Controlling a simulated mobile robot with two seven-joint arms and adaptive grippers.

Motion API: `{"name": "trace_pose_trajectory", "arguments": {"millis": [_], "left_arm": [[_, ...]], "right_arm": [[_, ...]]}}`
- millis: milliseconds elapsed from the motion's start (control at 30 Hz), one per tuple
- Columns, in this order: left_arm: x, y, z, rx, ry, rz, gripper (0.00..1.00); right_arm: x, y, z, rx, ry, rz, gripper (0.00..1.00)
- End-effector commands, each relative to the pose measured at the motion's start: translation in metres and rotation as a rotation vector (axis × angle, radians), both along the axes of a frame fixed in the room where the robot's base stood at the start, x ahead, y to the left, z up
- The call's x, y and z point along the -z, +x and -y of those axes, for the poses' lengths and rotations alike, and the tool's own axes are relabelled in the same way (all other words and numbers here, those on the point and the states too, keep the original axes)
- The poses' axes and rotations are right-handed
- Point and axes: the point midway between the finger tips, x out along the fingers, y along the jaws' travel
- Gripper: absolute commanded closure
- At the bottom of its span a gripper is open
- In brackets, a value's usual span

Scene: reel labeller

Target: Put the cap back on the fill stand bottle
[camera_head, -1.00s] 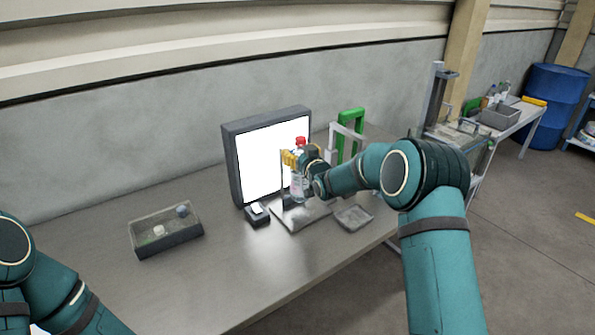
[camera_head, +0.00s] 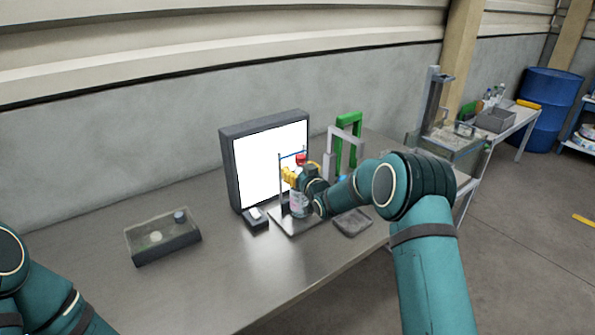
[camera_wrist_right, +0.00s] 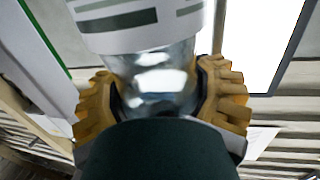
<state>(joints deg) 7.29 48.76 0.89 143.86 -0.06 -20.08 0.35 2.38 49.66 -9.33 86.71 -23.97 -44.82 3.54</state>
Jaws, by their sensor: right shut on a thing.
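A clear bottle (camera_head: 299,205) with a pale label stands upright at the small metal fill stand (camera_head: 282,221), in front of the lit panel. Its base looks low over the stand's plate; I cannot tell if it touches. A red cap-like piece (camera_head: 300,159) shows at the bottle's top. My right gripper (camera_head: 290,178), with yellow fingers, is shut around the upper part of the bottle. In the right wrist view the fingers press both sides of the clear bottle (camera_wrist_right: 155,78) beside its striped label; no red piece shows there. My left gripper is out of view.
A lit panel (camera_head: 270,165) stands behind the stand, with a small dark box (camera_head: 255,219) before it. A clear-walled bin (camera_head: 165,250) holds small items at left. The front table is bare.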

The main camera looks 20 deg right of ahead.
Motion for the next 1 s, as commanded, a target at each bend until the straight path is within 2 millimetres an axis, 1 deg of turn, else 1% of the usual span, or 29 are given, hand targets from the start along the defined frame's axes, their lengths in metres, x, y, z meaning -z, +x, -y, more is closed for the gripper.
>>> {"name": "trace_pose_trajectory", "arguments": {"millis": [67, 100, 167, 200, 433, 567, 667, 767, 1000], "left_arm": [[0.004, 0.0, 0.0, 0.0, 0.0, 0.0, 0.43], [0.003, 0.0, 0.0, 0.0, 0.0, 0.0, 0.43], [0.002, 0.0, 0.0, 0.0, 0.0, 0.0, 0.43], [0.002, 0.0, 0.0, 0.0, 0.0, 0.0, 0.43], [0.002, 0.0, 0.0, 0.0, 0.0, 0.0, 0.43], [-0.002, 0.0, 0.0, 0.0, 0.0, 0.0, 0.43], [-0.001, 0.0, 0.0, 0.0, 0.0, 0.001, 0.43], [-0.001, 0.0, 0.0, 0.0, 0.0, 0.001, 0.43], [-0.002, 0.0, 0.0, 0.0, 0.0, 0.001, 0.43]], "right_arm": [[0.001, 0.0, 0.0, 0.0, 0.001, 0.004, 1.0], [0.002, 0.0, 0.0, 0.0, 0.0, -0.001, 0.23], [0.002, 0.0, 0.0, 0.0, 0.0, -0.001, 0.02], [0.002, 0.0, 0.0, 0.0, 0.0, -0.001, 0.0], [0.002, 0.0, 0.0, 0.0, 0.0, -0.001, 0.0], [-0.002, 0.0, 0.0, -0.001, 0.0, -0.001, 0.0], [-0.001, -0.01, 0.002, 0.0, 0.0, -0.002, 0.0], [-0.002, -0.025, 0.004, 0.0, 0.001, -0.002, 0.0], [-0.004, -0.07, 0.012, 0.001, 0.002, -0.002, 0.0]]}}
